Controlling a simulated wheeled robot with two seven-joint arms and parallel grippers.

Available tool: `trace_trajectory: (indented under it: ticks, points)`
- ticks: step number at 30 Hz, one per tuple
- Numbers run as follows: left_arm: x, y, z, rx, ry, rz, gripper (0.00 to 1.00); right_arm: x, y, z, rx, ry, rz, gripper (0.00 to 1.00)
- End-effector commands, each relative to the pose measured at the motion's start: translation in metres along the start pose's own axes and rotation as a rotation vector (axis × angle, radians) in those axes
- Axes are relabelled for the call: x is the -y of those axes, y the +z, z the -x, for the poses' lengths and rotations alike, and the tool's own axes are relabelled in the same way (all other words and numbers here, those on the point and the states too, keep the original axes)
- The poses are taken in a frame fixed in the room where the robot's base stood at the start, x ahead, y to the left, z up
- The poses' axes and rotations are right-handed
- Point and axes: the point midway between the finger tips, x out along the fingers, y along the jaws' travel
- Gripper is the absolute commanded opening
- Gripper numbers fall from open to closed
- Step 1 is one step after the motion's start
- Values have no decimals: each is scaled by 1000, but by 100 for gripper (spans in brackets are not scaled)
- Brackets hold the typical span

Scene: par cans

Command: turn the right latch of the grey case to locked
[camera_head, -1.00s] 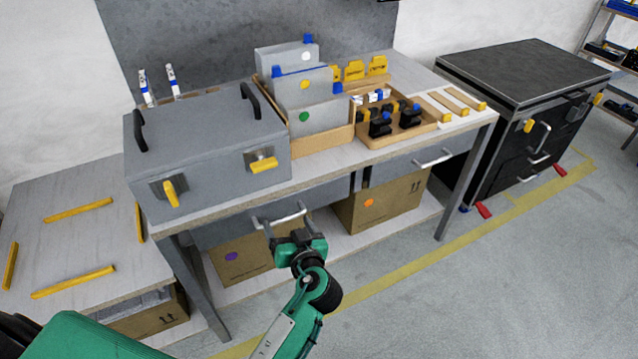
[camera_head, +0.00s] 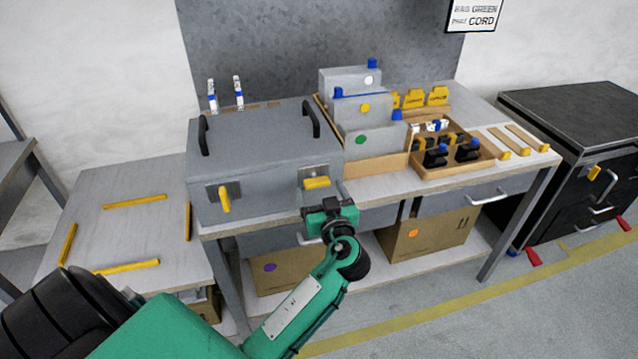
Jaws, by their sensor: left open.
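The grey case (camera_head: 262,145) stands on the left part of the workbench, lid down. Its right latch (camera_head: 317,182) is a yellow handle on a grey plate, lying roughly level. The left latch (camera_head: 224,198) is a similar yellow handle pointing nearly straight down. My left gripper (camera_head: 327,206) is open and empty, just below the right latch in the picture and apart from it. The gap in depth is hard to judge. My right gripper is not in view.
A wooden tray of black parts (camera_head: 452,163) sits farther right. A drawer handle (camera_head: 310,238) is below the case. A low table (camera_head: 120,228) with yellow strips is at the left.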

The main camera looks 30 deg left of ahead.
Motion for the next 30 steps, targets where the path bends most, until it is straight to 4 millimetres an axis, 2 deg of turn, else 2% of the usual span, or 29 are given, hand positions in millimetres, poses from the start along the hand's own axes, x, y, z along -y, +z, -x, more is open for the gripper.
trace_trajectory:
  ticks: [6, 15, 16, 21, 23, 30]
  points:
    - [0, 0, -20, 0, 2, -3, 80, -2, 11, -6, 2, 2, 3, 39]
    - [0, 1, -22, 0, 2, -1, 80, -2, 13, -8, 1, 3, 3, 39]
    - [0, 1, -22, 0, 2, -1, 78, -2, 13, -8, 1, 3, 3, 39]
    - [0, 1, -22, 0, 2, -1, 45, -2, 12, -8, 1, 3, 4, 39]
    - [0, 1, -22, 0, 2, -1, 35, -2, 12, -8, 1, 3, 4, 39]
    - [0, 1, -22, 1, 1, -18, 35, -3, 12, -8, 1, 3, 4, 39]
